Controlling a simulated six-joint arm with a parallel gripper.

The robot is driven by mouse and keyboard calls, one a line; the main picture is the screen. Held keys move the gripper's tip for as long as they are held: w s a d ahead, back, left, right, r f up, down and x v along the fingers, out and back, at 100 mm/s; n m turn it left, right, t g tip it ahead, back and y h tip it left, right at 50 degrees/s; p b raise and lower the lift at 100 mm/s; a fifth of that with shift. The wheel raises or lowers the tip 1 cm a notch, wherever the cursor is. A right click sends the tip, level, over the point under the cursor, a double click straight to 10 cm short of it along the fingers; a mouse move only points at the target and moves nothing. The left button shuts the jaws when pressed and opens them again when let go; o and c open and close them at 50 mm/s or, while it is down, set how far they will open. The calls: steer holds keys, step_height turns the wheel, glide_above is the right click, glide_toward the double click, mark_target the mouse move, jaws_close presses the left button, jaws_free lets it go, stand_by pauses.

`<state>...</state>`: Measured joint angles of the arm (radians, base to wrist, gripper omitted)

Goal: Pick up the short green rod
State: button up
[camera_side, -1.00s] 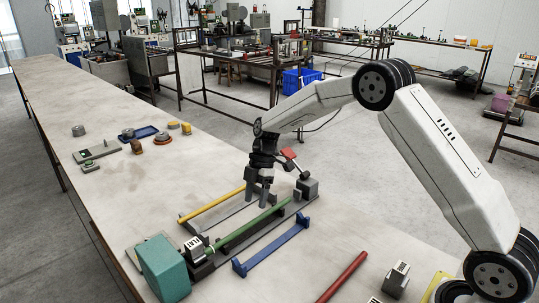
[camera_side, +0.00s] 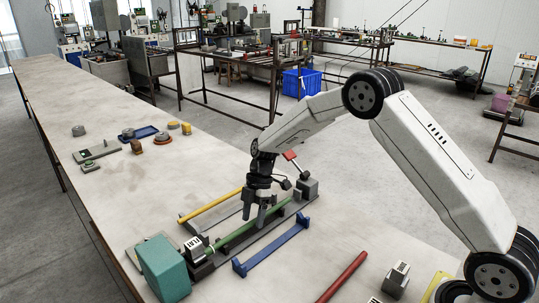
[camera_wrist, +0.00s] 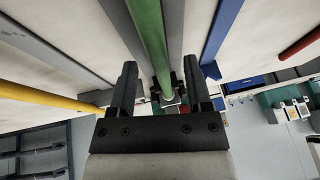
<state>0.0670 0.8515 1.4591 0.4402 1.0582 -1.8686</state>
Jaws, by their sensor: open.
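The green rod (camera_side: 230,237) lies along the grey bench fixture, running from the teal motor housing (camera_side: 164,268) toward the grey block at the far right end. It is the only green rod I can make out. My gripper (camera_side: 255,217) points down over the rod, its jaws open and empty. In the wrist view the green rod (camera_wrist: 148,35) runs lengthwise between the two black fingers of my gripper (camera_wrist: 160,72), with a gap on each side. I cannot tell the exact height of the fingertips relative to the rod.
A yellow rod (camera_side: 211,206) lies left of the fixture. A blue bracketed bar (camera_side: 270,249) lies to its right. A red rod (camera_side: 342,278) and a grey block (camera_side: 396,279) are nearer the front right.

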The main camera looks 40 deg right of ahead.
jaws_close()
steer(key=shift+r, duration=0.15)
stand_by(0.4)
steer(key=shift+r, duration=0.8)
steer(key=s+r, duration=1.1)
steer(key=s, duration=0.3)
steer(key=shift+d, duration=0.35)
steer(key=shift+r, duration=0.1)
